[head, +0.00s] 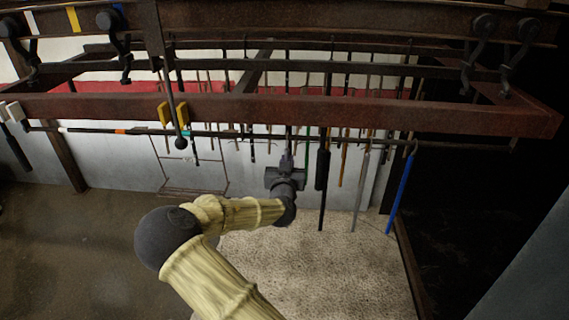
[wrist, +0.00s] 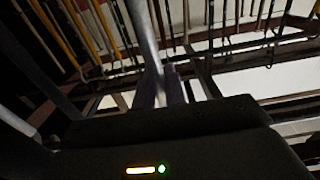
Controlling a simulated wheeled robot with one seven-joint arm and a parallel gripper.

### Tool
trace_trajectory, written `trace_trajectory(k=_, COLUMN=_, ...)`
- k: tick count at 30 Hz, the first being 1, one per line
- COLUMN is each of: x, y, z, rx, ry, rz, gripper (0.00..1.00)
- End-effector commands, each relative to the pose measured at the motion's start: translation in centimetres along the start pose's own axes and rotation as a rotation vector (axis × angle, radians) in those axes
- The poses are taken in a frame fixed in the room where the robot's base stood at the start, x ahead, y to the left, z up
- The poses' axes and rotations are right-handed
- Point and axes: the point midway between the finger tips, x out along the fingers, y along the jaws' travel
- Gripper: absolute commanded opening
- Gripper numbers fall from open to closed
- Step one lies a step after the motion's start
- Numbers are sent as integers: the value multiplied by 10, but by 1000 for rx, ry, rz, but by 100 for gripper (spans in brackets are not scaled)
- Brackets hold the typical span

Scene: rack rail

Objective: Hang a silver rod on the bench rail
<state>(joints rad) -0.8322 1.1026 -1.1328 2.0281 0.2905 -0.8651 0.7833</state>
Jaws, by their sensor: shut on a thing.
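My gripper (head: 287,163) is raised in front of the bench rail (head: 235,134), a thin dark bar running across under the rust-red beam. In the wrist view, my gripper (wrist: 163,88) is shut on a silver rod (wrist: 146,35), which runs up and out of the top of the picture. In the head view, the held rod is hard to make out against the dark bars, and I cannot tell whether it touches the rail. A grey rod (head: 361,182), a black-gripped rod (head: 322,172) and a blue rod (head: 402,190) hang to the right of my gripper.
The rust-red beam (head: 350,113) crosses above the rail. Yellow clips (head: 163,113) and a dark round-ended bar (head: 180,140) hang at left. Several thin rods hang behind, before the white wall. The pale speckled mat (head: 310,265) below is bare in front.

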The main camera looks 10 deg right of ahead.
Motion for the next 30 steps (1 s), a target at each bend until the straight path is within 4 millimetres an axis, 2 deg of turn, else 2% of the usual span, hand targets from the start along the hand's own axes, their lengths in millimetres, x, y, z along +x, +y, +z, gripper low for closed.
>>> trace_trajectory(k=7, x=-1, y=3, z=-9, rx=2, ry=1, rz=4, gripper=0)
trace_trajectory(k=20, x=-3, y=-2, z=-11, rx=1, ry=1, rz=-2, gripper=0)
trace_trajectory(k=30, x=-9, y=-1, z=-19, rx=2, ry=1, rz=-2, gripper=0)
